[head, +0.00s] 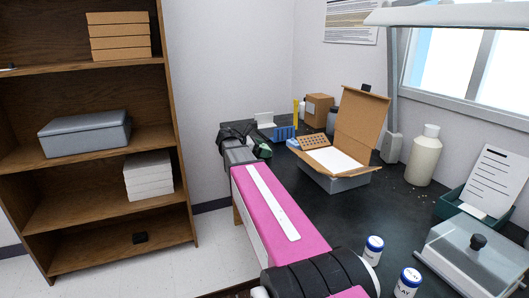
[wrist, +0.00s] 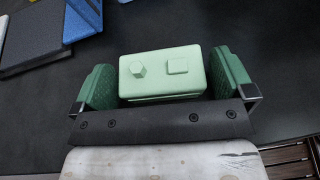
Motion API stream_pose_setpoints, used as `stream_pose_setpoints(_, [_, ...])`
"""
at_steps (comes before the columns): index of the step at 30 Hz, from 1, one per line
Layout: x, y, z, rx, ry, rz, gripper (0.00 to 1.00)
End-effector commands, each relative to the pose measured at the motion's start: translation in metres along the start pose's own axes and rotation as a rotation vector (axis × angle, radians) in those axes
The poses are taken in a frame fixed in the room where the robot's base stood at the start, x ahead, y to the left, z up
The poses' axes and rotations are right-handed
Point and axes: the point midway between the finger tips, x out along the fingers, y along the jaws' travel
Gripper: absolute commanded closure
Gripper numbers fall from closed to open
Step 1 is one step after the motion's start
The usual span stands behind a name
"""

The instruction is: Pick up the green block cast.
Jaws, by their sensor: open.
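The green block cast (wrist: 160,75) is a pale green rounded block with two small raised shapes on top, a faceted knob and a square. In the wrist view it lies between the two dark green finger pads of my gripper (wrist: 165,82). The jaws are open, with a narrow gap at the left pad and a small one at the right. In the head view my gripper (head: 258,148) is over the far left part of the dark bench, at the end of my pink arm. The block is not clearly visible there.
The dark bench (head: 340,210) holds a blue rack (head: 284,133) just right of my gripper. An open cardboard box (head: 360,125), a white bottle (head: 424,155), a clear-lidded case (head: 480,262) and two labelled jars (head: 373,250) stand farther right. A wooden shelf (head: 85,168) is at left.

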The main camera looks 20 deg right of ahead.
Motion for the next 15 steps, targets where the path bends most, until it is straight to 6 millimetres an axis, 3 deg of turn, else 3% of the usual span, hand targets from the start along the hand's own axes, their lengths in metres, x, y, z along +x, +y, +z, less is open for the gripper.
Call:
stream_pose_setpoints(4, [-0.0004, 0.0001, 0.0, 0.0, 0.0, 0.001, 0.0])
stream_pose_setpoints(5, [-0.0005, 0.0002, -0.0001, 0.0, 0.0, 0.001, 0.06])
stream_pose_setpoints(8, [-0.0006, 0.0002, -0.0001, 0.0, 0.0, 0.001, 0.39])
stream_pose_setpoints(9, [-0.0006, 0.0002, -0.0001, 0.0, 0.0, 0.001, 0.43])
stream_pose_setpoints(15, [-0.0007, 0.0001, 0.0001, 0.0, -0.001, 0.001, 0.43])
